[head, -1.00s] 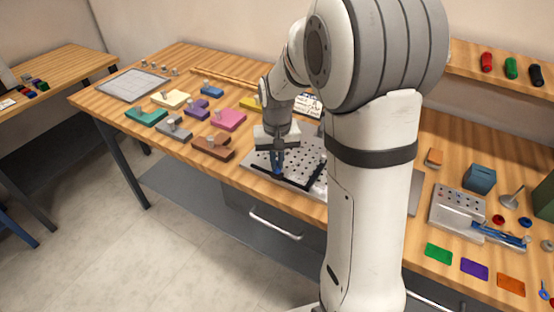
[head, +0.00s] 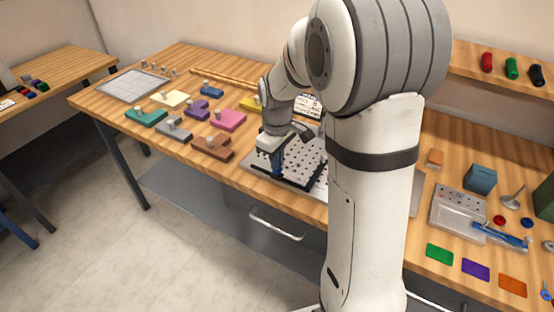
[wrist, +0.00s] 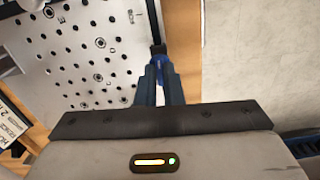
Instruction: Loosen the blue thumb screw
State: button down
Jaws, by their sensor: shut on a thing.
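The blue thumb screw (wrist: 161,59) shows in the wrist view between my fingertips, beside a short black piece at the plate's edge. My gripper (wrist: 160,68) has dark blue fingers and is shut on the screw. In the head view my gripper (head: 277,174) points down at the front left corner of the perforated metal plate (head: 291,151). There the screw cannot be told apart from the blue fingers. The plate also shows in the wrist view (wrist: 85,70), with rows of holes and printed letters.
Black bars (head: 305,186) form a corner along the plate's edge. A brown block (head: 212,147) and a pink block (head: 229,119) lie left of my gripper. My arm hides part of the bench. A grey holed block (head: 459,203) stands at the right.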

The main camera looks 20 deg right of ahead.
jog(key=shift+n, duration=0.5)
jog(key=c, duration=1.6)
grip_release()
jog(key=shift+o, duration=0.2)
notch_tip(320, 180, up, 8)
jog(key=shift+f, duration=0.1)
